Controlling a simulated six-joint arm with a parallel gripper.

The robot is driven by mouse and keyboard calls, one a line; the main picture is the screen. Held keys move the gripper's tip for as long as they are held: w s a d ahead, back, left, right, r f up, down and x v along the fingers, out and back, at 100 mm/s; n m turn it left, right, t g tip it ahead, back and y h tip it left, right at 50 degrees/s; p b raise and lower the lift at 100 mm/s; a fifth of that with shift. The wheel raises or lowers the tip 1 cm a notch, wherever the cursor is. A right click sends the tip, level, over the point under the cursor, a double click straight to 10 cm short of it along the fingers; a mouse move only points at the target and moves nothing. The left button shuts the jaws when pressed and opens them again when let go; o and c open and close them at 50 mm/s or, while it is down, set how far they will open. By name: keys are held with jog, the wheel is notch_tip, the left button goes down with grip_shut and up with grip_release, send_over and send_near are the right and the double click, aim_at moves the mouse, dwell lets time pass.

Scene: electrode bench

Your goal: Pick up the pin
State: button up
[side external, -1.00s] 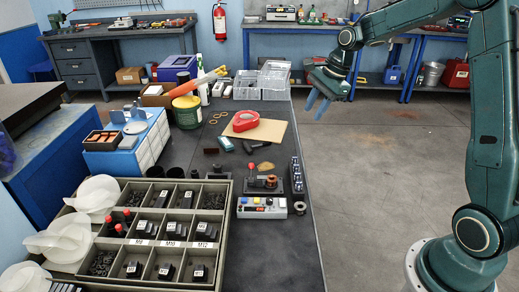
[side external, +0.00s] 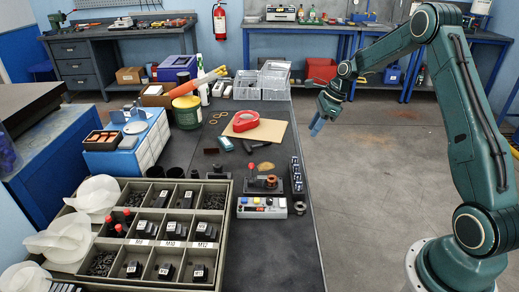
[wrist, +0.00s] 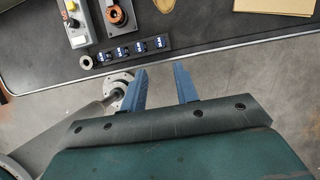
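My gripper (side external: 317,126) hangs in the air beyond the right edge of the bench, above the floor. In the wrist view its two blue fingers (wrist: 159,80) are apart with nothing between them. I cannot say for certain which thing is the pin. A thin upright piece with a red ball top (side external: 251,166) stands on the bench by a copper coil fixture (side external: 270,182). Several red-topped pieces (side external: 118,222) stand in a compartment of the sorting tray (side external: 226,262). My gripper is apart from all of these.
A black block row (side external: 296,175) lies near the bench's right edge. A button box (side external: 262,208) and a small metal ring (side external: 299,208) lie nearby. The bench's front right is clear.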

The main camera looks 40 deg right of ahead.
send_over(296, 157)
jog(key=s+d, duration=0.2)
notch_tip(296, 157, down, 7)
jog(key=shift+a+f, duration=0.15)
jog(key=shift+a, duration=0.1)
jog(key=shift+w, duration=0.1)
jog(key=shift+x, duration=2.6)
grip_shut()
